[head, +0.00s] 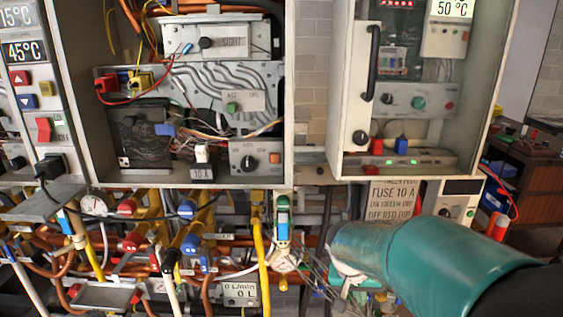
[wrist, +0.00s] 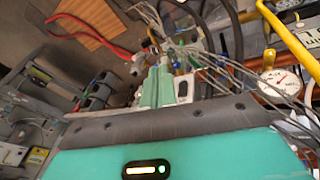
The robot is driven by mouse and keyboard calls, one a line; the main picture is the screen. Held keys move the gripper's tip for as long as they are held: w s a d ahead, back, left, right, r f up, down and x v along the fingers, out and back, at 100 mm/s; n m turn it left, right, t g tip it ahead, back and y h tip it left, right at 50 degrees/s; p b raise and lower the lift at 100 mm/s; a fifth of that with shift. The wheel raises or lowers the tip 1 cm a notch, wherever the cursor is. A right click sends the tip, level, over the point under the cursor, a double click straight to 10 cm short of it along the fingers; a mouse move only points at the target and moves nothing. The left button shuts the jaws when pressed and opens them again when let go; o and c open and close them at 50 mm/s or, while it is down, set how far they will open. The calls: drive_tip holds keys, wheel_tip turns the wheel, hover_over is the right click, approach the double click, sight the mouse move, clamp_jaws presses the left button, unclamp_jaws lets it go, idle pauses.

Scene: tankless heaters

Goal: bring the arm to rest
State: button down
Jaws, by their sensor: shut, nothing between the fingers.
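My arm shows as a thick teal link at the lower right of the head view, in front of the pipes below the right cabinet. My gripper (wrist: 158,72) shows in the wrist view as two pale green fingers side by side, shut with nothing between them. Beyond the fingertips are thin grey wires and small fittings; I cannot tell whether the fingers touch any of them. In the head view the arm hides most of the gripper.
An open left cabinet (head: 290,120) holds exposed wiring and a right cabinet (head: 335,60) holds controls. Pipes and colored valves crowd the space below. A gauge (head: 285,264) also shows in the wrist view (wrist: 280,82). A brown workbench (head: 535,170) stands at far right.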

drive_tip(key=s+a+r+n+t+y, duration=0.1)
drive_tip(key=s+r, duration=0.4)
drive_tip(key=s, duration=0.4)
drive_tip(key=s+a+r+n+t+y, duration=0.1)
drive_tip(key=s+r+n+t+y, duration=0.1)
drive_tip(key=s+r, duration=0.4)
drive_tip(key=shift+s+a+r+y, duration=0.2)
drive_tip(key=shift+s+a+y, duration=0.15)
drive_tip(key=shift+s, duration=1.4)
